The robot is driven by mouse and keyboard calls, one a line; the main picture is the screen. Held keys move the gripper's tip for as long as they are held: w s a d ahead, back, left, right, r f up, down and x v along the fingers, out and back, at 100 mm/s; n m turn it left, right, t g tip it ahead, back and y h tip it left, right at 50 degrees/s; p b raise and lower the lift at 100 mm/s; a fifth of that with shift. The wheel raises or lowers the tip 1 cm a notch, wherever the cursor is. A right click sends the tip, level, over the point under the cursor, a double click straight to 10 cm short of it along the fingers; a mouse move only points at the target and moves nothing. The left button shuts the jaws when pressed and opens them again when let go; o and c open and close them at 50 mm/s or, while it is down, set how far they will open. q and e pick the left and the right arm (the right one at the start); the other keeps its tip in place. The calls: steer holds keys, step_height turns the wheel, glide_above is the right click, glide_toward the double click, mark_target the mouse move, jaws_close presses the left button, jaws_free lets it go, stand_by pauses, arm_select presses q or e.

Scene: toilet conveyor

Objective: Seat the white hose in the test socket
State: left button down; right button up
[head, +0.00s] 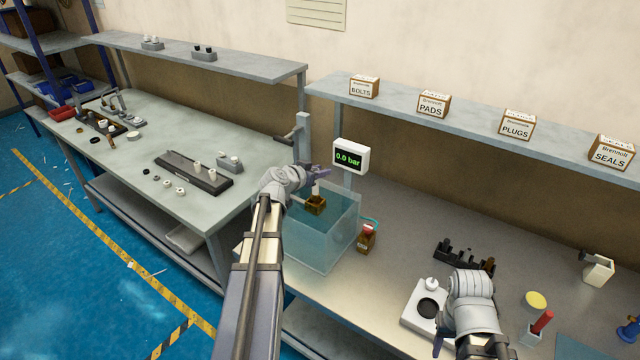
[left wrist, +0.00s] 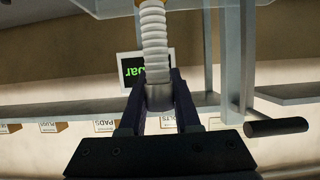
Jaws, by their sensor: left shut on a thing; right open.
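My left gripper (head: 314,172) is over the clear water tank (head: 335,235), shut on the white hose (head: 316,188). In the left wrist view, the ribbed white hose (left wrist: 154,45) runs from between the fingers of my left gripper (left wrist: 158,98) to a gold-coloured part at the top edge. In the head view, a brown block (head: 315,206), which may be the test socket, sits in the tank below the hose. I cannot tell whether the hose end touches it or is inside it. My right gripper (head: 438,345) is open, low at the right, partly hidden by its wrist.
A display (head: 351,157) reading 0.0 bar stands behind the tank. A white scale-like device (head: 410,318) and a black rack (head: 452,254) are near my right arm. The bench between tank and rack is mostly clear.

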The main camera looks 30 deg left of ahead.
arm_select(q)
steer(key=shift+f+b, duration=1.45)
steer(key=shift+f, duration=0.3)
steer(key=shift+f, duration=0.1)
steer(key=c, duration=0.6)
jaws_free()
steer(key=shift+s+r, duration=0.1)
steer(key=shift+r, duration=0.25)
steer(key=p+v, duration=0.4)
steer(key=v, duration=0.7)
steer(key=shift+s+p, duration=0.35)
steer(key=shift+s, duration=0.05)
